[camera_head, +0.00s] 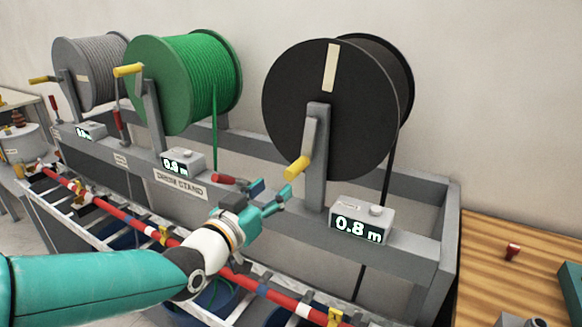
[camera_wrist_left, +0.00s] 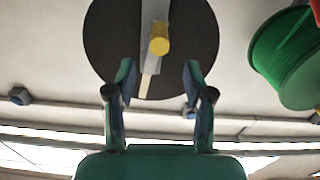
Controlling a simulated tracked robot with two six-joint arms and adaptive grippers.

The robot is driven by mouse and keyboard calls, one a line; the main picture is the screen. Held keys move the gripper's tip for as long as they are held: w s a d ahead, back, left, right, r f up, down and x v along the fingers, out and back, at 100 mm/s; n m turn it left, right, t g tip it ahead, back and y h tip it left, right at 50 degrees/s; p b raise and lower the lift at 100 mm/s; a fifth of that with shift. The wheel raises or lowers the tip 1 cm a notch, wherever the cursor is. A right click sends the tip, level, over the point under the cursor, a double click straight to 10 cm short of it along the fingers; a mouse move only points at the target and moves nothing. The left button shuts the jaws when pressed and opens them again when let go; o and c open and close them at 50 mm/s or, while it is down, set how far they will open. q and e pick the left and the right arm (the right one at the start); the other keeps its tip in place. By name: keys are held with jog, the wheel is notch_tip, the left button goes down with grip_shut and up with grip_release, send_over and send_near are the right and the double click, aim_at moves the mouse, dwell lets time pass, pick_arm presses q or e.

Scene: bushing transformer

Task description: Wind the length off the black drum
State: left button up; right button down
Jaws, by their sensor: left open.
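The black drum (camera_head: 290,120) sits on the drum stand at the right of the head view, with a pale strip on its face. Its crank ends in a yellow handle (camera_head: 298,167), low and to the left. A black length (camera_head: 388,170) hangs down from the drum's right side. In the left wrist view the black drum (camera_wrist_left: 108,35) and yellow handle (camera_wrist_left: 159,46) show beyond the open fingers (camera_wrist_left: 157,80).
A green drum (camera_head: 175,85) and a grey drum (camera_head: 85,75) stand to the left, each with a crank and counter. A red bar (camera_head: 130,222) runs along the stand's front under my left arm. A wooden table (camera_head: 510,260) is at the right.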

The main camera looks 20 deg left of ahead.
aim_at(285, 178)
pick_arm(q)
jog(key=w, duration=0.2)
jog(key=w+d+p, duration=0.1)
jog(key=w, duration=0.2)
jog(key=w+p, duration=0.1)
jog(key=w, duration=0.2)
jog(key=shift+w+d, duration=0.1)
jog(key=shift+d, duration=0.25)
grip_shut()
